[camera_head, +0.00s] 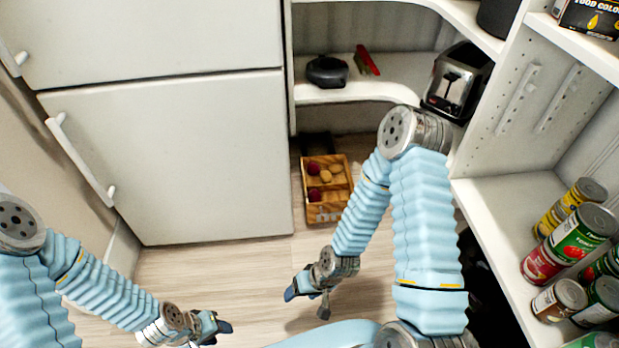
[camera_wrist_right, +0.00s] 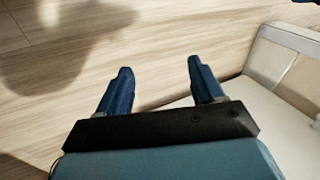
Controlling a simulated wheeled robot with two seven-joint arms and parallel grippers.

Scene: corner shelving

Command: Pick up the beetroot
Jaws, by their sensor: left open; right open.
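A wooden crate (camera_head: 327,210) stands on the floor below the corner shelving in the head view. Inside it lie dark red round things that look like beetroots, one at the upper left (camera_head: 314,168) and one lower (camera_head: 314,194), beside tan round produce (camera_head: 333,174). My right gripper (camera_head: 306,299) is open and empty, nearer to me than the crate and apart from it. My left gripper (camera_head: 222,334) is open at the lower left, far from the crate.
A white fridge (camera_head: 170,150) stands left of the crate. Shelves hold a dark pot (camera_head: 327,71), a red-handled item (camera_head: 367,60) and a toaster (camera_head: 459,80). Several cans (camera_head: 581,232) stand on the right shelf. The wooden floor (camera_head: 215,275) before the fridge is clear.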

